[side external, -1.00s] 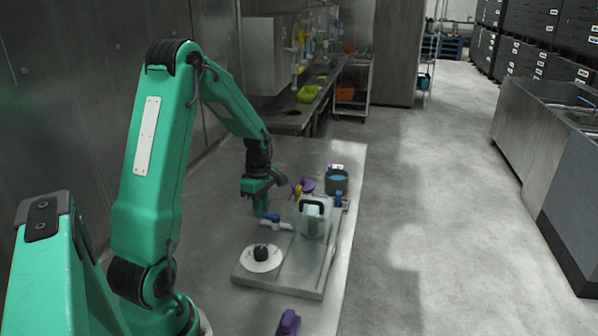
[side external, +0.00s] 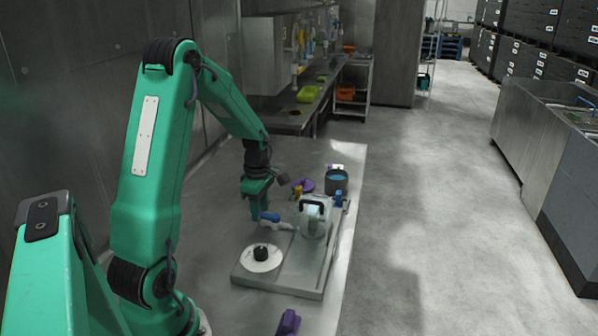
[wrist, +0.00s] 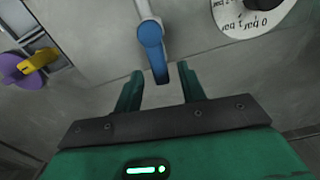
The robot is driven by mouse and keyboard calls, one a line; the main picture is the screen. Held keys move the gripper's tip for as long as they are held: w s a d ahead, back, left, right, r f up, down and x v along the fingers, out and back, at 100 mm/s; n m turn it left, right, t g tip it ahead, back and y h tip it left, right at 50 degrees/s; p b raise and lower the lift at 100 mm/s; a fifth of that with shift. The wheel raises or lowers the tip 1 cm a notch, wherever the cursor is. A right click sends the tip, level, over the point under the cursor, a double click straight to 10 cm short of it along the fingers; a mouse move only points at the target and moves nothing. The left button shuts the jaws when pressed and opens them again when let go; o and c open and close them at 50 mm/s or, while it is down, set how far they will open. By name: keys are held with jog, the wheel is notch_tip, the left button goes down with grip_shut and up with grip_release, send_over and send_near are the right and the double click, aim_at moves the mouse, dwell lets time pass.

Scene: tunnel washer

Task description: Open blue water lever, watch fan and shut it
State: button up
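The blue water lever (wrist: 153,50) sits on a white pipe (wrist: 143,8) in the wrist view. Its blue end points down between my gripper's two green fingers (wrist: 160,88). The fingers are open, with a gap on each side of the lever. In the side view my gripper (side external: 260,208) is low beside the blue lever (side external: 270,217), at the left edge of the grey plate. A clear housing with a dark handle (side external: 314,218) stands to the right of the lever; I cannot make out a fan in it.
A white dial with a black knob (side external: 261,258) sits at the plate's front; the dial also shows in the wrist view (wrist: 245,22). A purple disc with a yellow handle (wrist: 20,68) is at the left. A purple object (side external: 288,322) lies near the front. A grey pot (side external: 336,182) stands behind.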

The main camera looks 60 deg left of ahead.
aim_at(262, 214)
jog(key=shift+r, duration=3.9)
jog(key=s+d+r+m+t+y, duration=0.1)
jog(key=d+r+m, duration=0.4)
jog(key=d+m, duration=0.15)
jog(key=s+d+r+m+t, duration=0.1)
jog(key=d+r+m+t, duration=0.1)
jog(key=d+r+m, duration=0.35)
jog(key=s+d+m+t, duration=0.1)
jog(key=s+d+m, duration=0.3)
jog(key=d+m, duration=0.2)
jog(key=s+d+m+t+h, duration=0.1)
jog(key=s+d+m, duration=0.2)
jog(key=d+m, duration=0.4)
jog(key=shift+s+r+m+t, duration=0.3)
jog(key=shift+s+r+m, duration=0.05)
jog(key=shift+r+m, duration=0.05)
dwell(0.7)
